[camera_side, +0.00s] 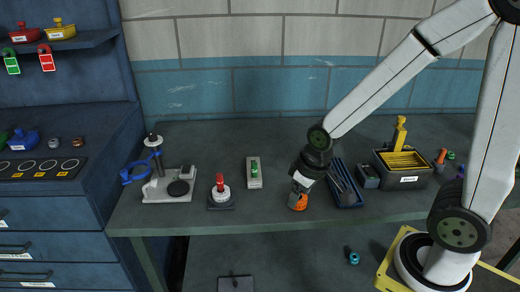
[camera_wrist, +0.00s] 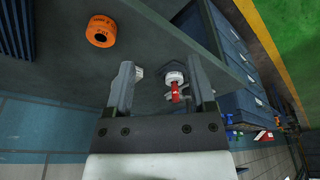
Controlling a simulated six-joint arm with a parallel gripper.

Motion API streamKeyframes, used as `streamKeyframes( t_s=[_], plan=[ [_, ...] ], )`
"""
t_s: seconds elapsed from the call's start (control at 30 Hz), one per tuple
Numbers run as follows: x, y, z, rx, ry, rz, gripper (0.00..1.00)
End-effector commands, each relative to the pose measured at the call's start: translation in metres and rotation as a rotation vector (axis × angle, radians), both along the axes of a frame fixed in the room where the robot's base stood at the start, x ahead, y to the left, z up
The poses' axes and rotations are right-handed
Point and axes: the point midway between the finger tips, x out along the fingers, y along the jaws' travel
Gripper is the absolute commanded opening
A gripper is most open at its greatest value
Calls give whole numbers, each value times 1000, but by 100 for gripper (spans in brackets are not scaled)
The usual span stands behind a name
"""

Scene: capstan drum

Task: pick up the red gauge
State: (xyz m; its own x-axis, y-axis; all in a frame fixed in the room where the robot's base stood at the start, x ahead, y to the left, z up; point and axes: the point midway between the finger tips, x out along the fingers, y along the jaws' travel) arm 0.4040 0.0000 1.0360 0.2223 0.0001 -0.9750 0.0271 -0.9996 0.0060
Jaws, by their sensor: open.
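The red gauge (camera_side: 220,182) appears as an upright red piece on a white round part, over a dark square base on the bench. In the wrist view the red gauge (camera_wrist: 175,91) shows between the lines of my fingers, nearer the right one and beyond them. My gripper (camera_side: 296,193) is to the right of the red gauge in the side view, low over the bench and apart from it. In the wrist view my gripper (camera_wrist: 163,68) has its fingers spread with nothing held between them.
An orange ring (camera_side: 299,203) lies beside my gripper and also shows in the wrist view (camera_wrist: 101,31). A green piece in a pale holder (camera_side: 254,171) stands between the gauge and my gripper. A grey stand with a blue clamp (camera_side: 167,186) is at left; a dark blue tray (camera_side: 346,190) is at right.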

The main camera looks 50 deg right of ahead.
Motion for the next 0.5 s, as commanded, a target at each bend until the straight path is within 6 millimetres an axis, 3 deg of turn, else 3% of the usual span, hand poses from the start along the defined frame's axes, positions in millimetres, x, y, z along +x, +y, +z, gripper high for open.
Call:
streamKeyframes(
  t_s=[0.17, 0.5],
  plan=[
    [31, 1, 3, -14, 22, 70, 71],
    [114, 5, 6, -49, 82, 272, 71]
  ],
)
